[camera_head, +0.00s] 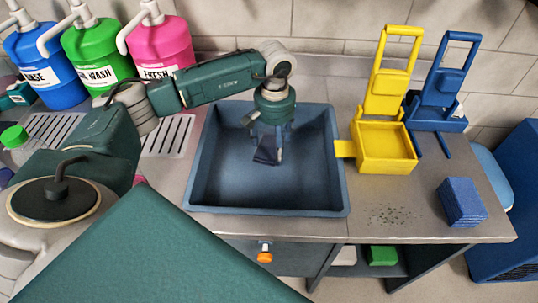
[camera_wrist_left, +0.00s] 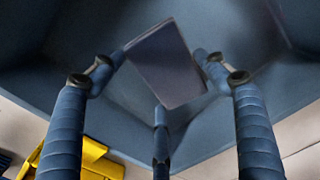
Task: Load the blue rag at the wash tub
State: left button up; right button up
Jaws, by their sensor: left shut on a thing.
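The wash tub (camera_head: 197,165) is a blue-grey rectangular basin set in the steel counter. My left gripper (camera_head: 267,150) points down inside it, over its back half. It is shut on a small dark blue flat piece, the blue rag (camera_head: 267,157). In the left wrist view the rag (camera_wrist_left: 165,65) shows as a dark rectangle at the fingertips, with the tub's walls (camera_wrist_left: 60,85) around it. I cannot tell whether the rag touches the tub floor. A stack of folded blue cloth (camera_head: 461,203) lies on the counter at the right. My right gripper is out of view.
A yellow wringer (camera_head: 385,147) stands against the tub's right rim, with a blue one (camera_head: 440,90) behind it. Blue (camera_head: 48,65), green (camera_head: 98,55) and pink (camera_head: 160,45) pump jugs stand at the back left. Dark crumbs (camera_head: 397,215) lie on the counter's front right.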

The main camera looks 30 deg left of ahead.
aim_at(274, 147)
pick_arm(q)
jog(key=shift+r+p, duration=1.25)
jog(key=shift+r, duration=1.65)
notch_tip(274, 147, up, 4)
jog(key=shift+f+p, duration=0.1)
jog(key=shift+p, duration=0.85)
